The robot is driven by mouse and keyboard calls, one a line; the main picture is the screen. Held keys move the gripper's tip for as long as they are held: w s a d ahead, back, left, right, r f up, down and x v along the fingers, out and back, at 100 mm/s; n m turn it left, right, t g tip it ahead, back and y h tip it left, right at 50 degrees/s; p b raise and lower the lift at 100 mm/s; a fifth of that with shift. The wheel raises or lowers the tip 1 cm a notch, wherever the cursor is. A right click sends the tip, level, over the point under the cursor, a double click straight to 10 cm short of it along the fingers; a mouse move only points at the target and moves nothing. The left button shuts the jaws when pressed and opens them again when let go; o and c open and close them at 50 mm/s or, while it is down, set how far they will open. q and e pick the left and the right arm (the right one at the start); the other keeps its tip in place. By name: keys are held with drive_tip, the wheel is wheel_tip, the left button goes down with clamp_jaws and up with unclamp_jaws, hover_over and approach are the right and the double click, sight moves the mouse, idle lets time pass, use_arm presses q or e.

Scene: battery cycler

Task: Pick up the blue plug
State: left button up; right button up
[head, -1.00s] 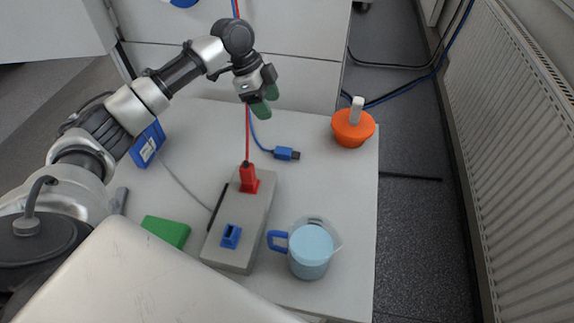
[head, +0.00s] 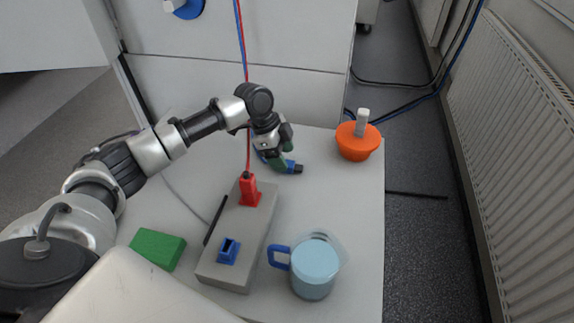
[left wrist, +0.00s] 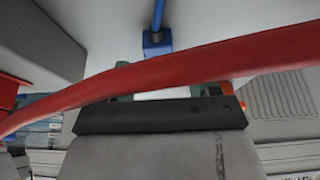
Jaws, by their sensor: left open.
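The blue plug (head: 293,167) lies on the white table behind the grey block, its dark tip to the right. Its blue cable runs up the back panel and is partly hidden by my arm. My left gripper (head: 279,158), with green fingertips, is open and low, right by the plug's left end; I cannot tell whether they touch. In the left wrist view, the blue plug (left wrist: 157,42) shows beyond the gap between the fingertips (left wrist: 166,93). A red cable (left wrist: 180,72) crosses this view in front of the fingers. My right gripper is not in view.
The grey block (head: 225,273) holds a red plug (head: 249,189) and an empty-looking blue socket (head: 228,251). A jug of bluish liquid (head: 313,270), an orange bowl (head: 358,145) and a green block (head: 158,250) stand around. The table right of the plug is clear.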

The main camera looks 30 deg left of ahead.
use_arm(q)
drive_tip(key=shift+x, duration=1.25)
drive_tip(key=c, duration=1)
drive_tip(key=shift+r, duration=0.2)
wheel_tip(320, 180, up, 4)
drive_tip(key=shift+r, duration=0.1)
drive_tip(key=s+d+r, duration=0.1)
drive_tip(key=d+r, duration=0.1)
drive_tip(key=d, duration=0.1)
drive_tip(key=s+d+r, duration=0.1)
drive_tip(key=d+r, duration=0.1)
drive_tip(key=d, duration=0.2)
drive_tip(key=s+d+r, duration=0.2)
drive_tip(key=d, duration=0.2)
drive_tip(key=shift+r, duration=0.25)
